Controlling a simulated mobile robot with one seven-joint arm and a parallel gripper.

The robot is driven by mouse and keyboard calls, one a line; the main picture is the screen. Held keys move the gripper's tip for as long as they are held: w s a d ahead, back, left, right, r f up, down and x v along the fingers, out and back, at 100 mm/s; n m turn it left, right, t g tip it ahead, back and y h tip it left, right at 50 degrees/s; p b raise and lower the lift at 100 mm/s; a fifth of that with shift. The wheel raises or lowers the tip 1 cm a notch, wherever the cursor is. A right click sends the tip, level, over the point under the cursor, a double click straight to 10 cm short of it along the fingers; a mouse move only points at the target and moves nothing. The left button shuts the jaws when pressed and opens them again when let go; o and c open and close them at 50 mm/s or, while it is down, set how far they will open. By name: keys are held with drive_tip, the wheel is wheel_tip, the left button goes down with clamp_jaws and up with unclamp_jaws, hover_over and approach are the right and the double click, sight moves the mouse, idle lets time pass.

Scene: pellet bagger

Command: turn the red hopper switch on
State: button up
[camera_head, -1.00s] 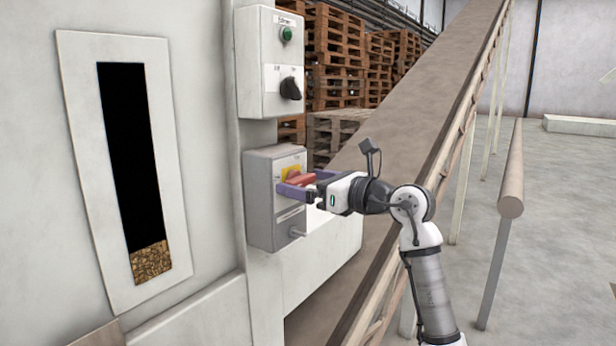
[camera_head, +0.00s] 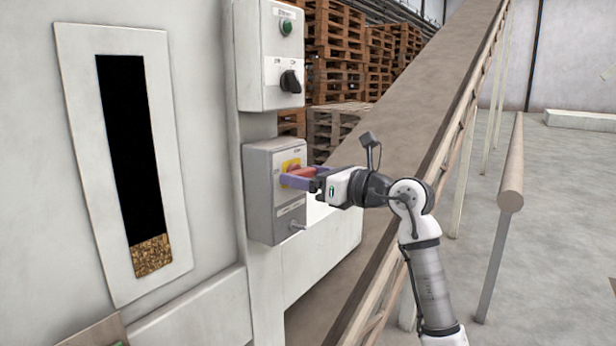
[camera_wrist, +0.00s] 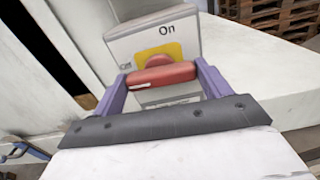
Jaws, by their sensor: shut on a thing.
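The red hopper switch (camera_head: 303,172) is a red handle on a yellow plate, on the front of a lower grey box. It also shows in the wrist view (camera_wrist: 162,76), lying across the picture below the word "On", with a pale mark near its left end. My gripper (camera_head: 300,178) has its purple fingers on either side of the red handle and is shut on it. In the wrist view, the fingers (camera_wrist: 163,85) reach both ends of the handle. The "Off" lettering is mostly hidden or too small to read.
An upper box (camera_head: 270,55) with a green button (camera_head: 286,27) and a black rotary knob (camera_head: 290,81) is above the grey box (camera_head: 262,195). A sloping conveyor (camera_head: 420,120) rises behind my arm. A sight window (camera_head: 130,150) with pellets is at left.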

drive_tip(key=m, duration=0.4)
drive_tip(key=shift+d+m, duration=0.1)
drive_tip(key=shift+m, duration=0.3)
drive_tip(key=m, duration=0.4)
drive_tip(key=shift+w, duration=0.1)
drive_tip(key=m, duration=0.5)
drive_tip(key=shift+f+m, duration=0.1)
drive_tip(key=shift+m, duration=1.7)
drive_tip(key=o, duration=1)
drive_tip(key=b+v, duration=0.4)
drive_tip(key=v, duration=1)
drive_tip(key=shift+b, duration=0.3)
